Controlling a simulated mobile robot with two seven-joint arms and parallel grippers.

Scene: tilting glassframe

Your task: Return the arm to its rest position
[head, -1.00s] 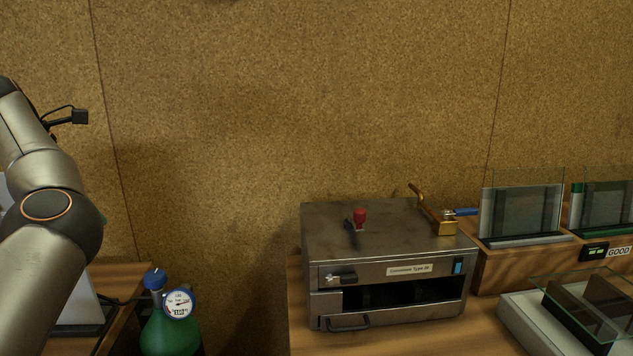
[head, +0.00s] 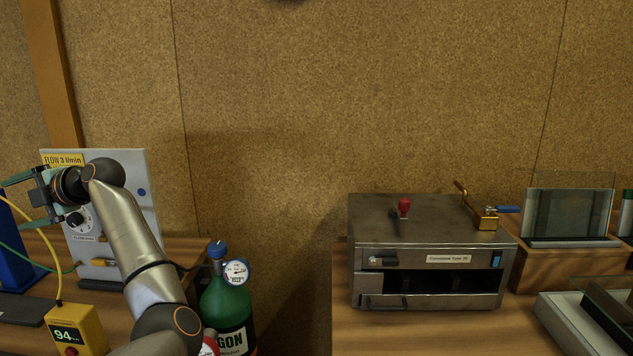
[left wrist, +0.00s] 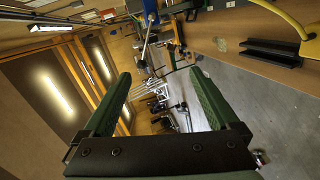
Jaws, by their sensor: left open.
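My left arm rises from the bottom of the head view and bends left in front of the white flow panel (head: 140,215). My left gripper (head: 12,192) points left at the picture's left edge. Its green fingers are apart with nothing between them, as the left wrist view (left wrist: 160,78) also shows. The wrist view looks out sideways over a grey floor and distant equipment. My right gripper is not in view.
A green argon bottle (head: 227,300) stands close right of my arm. A yellow meter (head: 78,330) reading 94 is at lower left, near a blue object (head: 12,250). A steel oven (head: 430,225) and glass panes (head: 568,212) stand farther right, across a gap.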

